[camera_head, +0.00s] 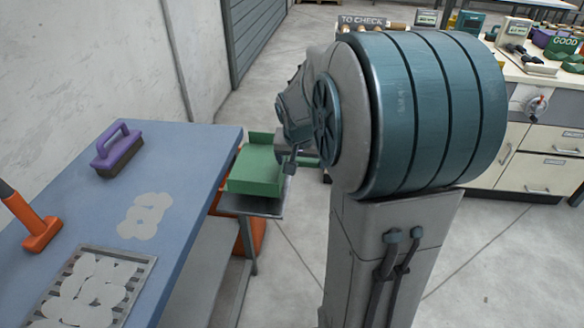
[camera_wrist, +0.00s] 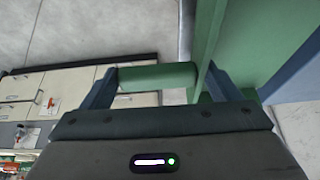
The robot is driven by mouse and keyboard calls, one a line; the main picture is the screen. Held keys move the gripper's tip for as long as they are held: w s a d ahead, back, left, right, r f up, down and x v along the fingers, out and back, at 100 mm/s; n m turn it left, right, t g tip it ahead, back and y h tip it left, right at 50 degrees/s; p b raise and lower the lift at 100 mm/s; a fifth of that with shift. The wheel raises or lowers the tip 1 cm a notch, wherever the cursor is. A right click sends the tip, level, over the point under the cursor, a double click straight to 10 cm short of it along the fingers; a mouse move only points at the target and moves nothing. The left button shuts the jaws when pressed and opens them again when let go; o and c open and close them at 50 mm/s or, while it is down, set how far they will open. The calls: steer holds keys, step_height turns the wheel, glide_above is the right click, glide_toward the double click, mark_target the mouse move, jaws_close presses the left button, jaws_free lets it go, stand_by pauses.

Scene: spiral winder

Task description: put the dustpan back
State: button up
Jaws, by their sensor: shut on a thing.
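The green dustpan (camera_head: 256,172) is at the right end of the blue table, over a small grey shelf (camera_head: 262,208). I cannot tell whether it rests on the shelf or hangs just above it. My gripper (camera_head: 292,160) is at its right side, partly hidden by my own arm. In the wrist view, my gripper (camera_wrist: 160,78) is shut on the dustpan, with its green handle (camera_wrist: 155,77) between the fingers and its green body (camera_wrist: 245,40) on the right.
The blue table (camera_head: 190,165) holds a purple brush (camera_head: 117,150), an orange-footed tool (camera_head: 38,230), flat grey discs (camera_head: 147,215) and a slatted tray (camera_head: 140,262). An orange container (camera_head: 250,236) is under the shelf. A cluttered workbench (camera_head: 545,75) stands behind right. Floor between is clear.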

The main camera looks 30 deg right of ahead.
steer(key=shift+w+a+f, duration=0.2)
steer(key=shift+w, duration=0.05)
steer(key=shift+f+b, duration=0.4)
steer(key=shift+f, duration=1.55)
steer(key=shift+f, duration=0.15)
steer(key=o, duration=1)
steer(key=shift+c, duration=0.2)
